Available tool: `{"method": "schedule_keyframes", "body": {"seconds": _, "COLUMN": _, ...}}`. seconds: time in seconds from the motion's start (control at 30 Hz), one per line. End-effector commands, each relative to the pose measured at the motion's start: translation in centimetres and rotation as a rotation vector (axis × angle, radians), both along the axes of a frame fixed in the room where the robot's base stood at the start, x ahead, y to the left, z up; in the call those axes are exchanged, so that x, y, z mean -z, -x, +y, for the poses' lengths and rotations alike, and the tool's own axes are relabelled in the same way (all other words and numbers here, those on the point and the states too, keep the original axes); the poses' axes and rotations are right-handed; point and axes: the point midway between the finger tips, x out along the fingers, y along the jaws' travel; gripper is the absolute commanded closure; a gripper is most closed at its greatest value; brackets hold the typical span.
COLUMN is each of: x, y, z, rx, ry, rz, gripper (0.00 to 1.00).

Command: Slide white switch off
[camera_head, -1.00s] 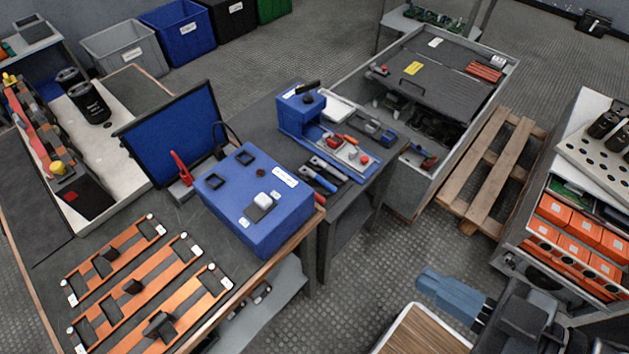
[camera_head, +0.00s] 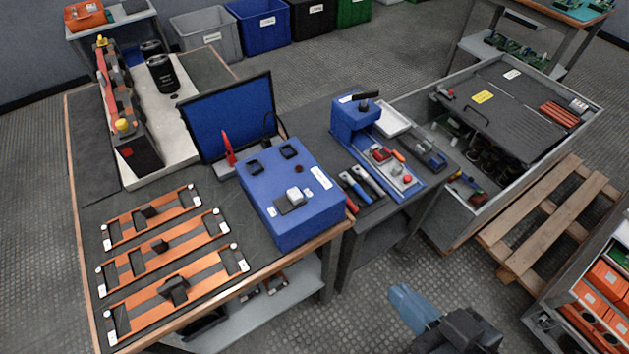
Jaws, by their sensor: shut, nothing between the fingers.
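The white switch (camera_head: 294,194) sits on a dark slide plate on the sloped top of the blue box (camera_head: 290,222), which stands on the workbench. Small white labels lie at both sides of the plate. My gripper (camera_head: 401,293) is at the bottom right, over the floor in front of the bench. It is shut and empty, well apart from the switch, to its lower right. Nothing hides the switch.
Copper bars (camera_head: 165,258) lie on the bench left of the box. A blue screen (camera_head: 228,115) stands behind it. A side table with a blue press (camera_head: 352,118) and pliers (camera_head: 362,184) is to the right. A wooden pallet (camera_head: 548,212) lies on the floor.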

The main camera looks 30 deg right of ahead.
Motion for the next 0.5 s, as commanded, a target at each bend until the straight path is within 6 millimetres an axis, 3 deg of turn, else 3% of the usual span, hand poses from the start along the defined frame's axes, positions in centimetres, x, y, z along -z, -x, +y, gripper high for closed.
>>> {"method": "schedule_keyframes", "body": {"seconds": 0.03, "x": 0.8, "y": -2.3, "z": 0.3, "rx": 0.017, "ry": -0.049, "rz": 0.012, "gripper": 1.00}}
{"method": "schedule_keyframes", "body": {"seconds": 0.23, "x": 2.8, "y": -9.8, "z": 1.7, "rx": -0.011, "ry": -0.226, "rz": 0.103, "gripper": 1.00}}
{"method": "schedule_keyframes", "body": {"seconds": 0.5, "x": 1.4, "y": -18.8, "z": 1.3, "rx": -0.178, "ry": -0.353, "rz": 0.210, "gripper": 1.00}}
